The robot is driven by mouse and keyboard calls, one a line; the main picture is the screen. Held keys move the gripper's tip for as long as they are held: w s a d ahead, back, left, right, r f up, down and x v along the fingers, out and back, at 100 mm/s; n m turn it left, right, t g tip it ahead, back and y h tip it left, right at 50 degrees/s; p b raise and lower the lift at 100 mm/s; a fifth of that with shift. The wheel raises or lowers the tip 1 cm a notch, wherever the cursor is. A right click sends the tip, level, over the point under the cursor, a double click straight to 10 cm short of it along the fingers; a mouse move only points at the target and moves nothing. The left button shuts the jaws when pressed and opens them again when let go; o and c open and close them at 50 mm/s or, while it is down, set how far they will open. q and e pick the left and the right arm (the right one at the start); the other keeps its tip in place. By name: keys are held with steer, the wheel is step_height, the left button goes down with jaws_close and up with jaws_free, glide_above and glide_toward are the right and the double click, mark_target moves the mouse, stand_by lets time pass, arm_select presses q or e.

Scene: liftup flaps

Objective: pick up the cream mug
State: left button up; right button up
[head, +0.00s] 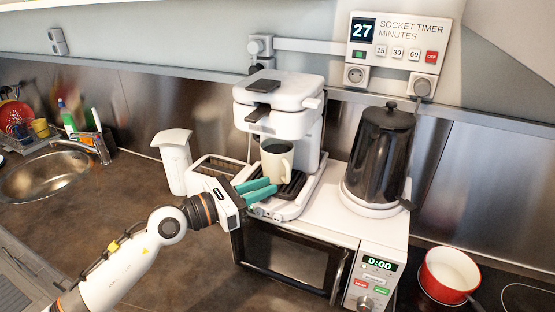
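The cream mug (276,164) stands upright on the drip tray of the white coffee machine (284,118), under its spout. Its handle faces right and its inside looks dark. My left gripper (273,184), with teal fingers, reaches in from the left, just below and in front of the mug. Its two fingers are a little apart, with nothing seen between them. The fingertips overlap the mug's lower left in the picture; I cannot tell whether they touch it. My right gripper is not in view.
The coffee machine and a black kettle (380,152) stand on a microwave (295,256). A white jug (175,163) stands on the counter to the left. A red pot (447,277) is at the lower right. The sink (45,178) is far left. Counter between sink and microwave is mostly clear.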

mark_target(287, 178)
arm_select(q)
steer(key=x, duration=0.3)
steer(key=shift+w+d+r+p, duration=0.15)
steer(key=shift+d+p, duration=0.1)
steer(key=shift+p, duration=0.15)
steer(key=p+x, duration=0.2)
steer(key=x, duration=0.2)
steer(key=shift+w+d, duration=0.25)
steer(key=shift+w, duration=0.1)
steer(key=shift+w+d, duration=0.15)
steer(key=shift+d, duration=0.1)
steer(key=shift+a, duration=0.15)
steer(key=c, duration=0.4)
jaws_close()
